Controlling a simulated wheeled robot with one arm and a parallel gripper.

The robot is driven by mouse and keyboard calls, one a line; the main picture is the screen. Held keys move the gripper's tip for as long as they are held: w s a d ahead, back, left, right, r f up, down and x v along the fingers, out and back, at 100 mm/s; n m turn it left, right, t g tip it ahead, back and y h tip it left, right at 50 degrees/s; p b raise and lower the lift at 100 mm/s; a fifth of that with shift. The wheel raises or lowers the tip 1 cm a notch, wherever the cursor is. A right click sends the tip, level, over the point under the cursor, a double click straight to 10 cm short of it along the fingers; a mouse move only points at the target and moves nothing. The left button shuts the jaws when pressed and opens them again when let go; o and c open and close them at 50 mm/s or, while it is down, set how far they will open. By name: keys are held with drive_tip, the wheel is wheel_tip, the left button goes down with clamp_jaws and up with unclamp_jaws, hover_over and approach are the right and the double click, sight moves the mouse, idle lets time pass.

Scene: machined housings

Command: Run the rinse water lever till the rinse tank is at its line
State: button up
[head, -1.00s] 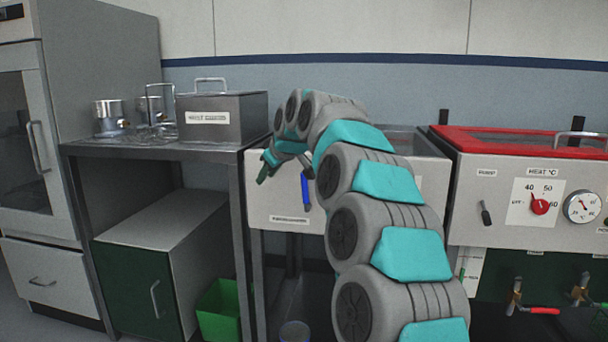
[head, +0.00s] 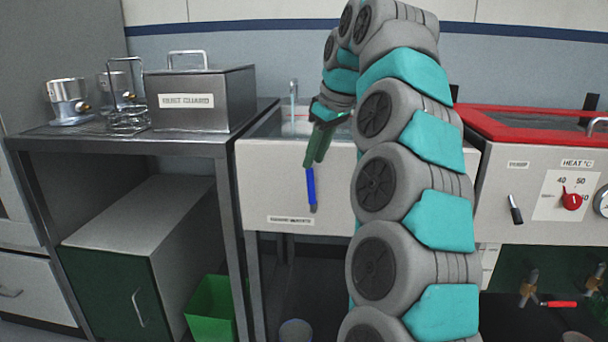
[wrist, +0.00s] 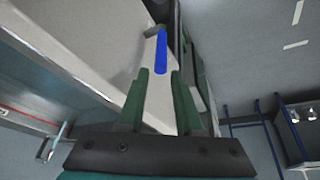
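The blue lever (head: 311,188) hangs down on the pale front of the rinse tank (head: 265,185). It also shows in the wrist view (wrist: 161,52), ahead of and between my fingertips. My gripper (head: 313,160) is at the lever's upper end in the head view. In the wrist view my two green fingers (wrist: 158,78) stand apart, with a gap around the lever's near end. I cannot tell whether either finger touches it. A spout (head: 293,92) stands behind the tank's open top. A thin red line (wrist: 28,119) shows inside the tank; the water level is unclear.
A bench with a lidded metal box (head: 200,100), a wire stand (head: 127,118) and a metal housing (head: 68,100) is at left. A red-rimmed heated tank (head: 540,130) is at right. A green bin (head: 210,310) stands below.

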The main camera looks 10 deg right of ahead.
sight(312, 187)
drive_tip(key=shift+b+x, duration=1.05)
drive_tip(key=shift+x, duration=2.8)
drive_tip(key=shift+s, duration=0.1)
drive_tip(key=shift+c, duration=0.3)
clamp_jaws()
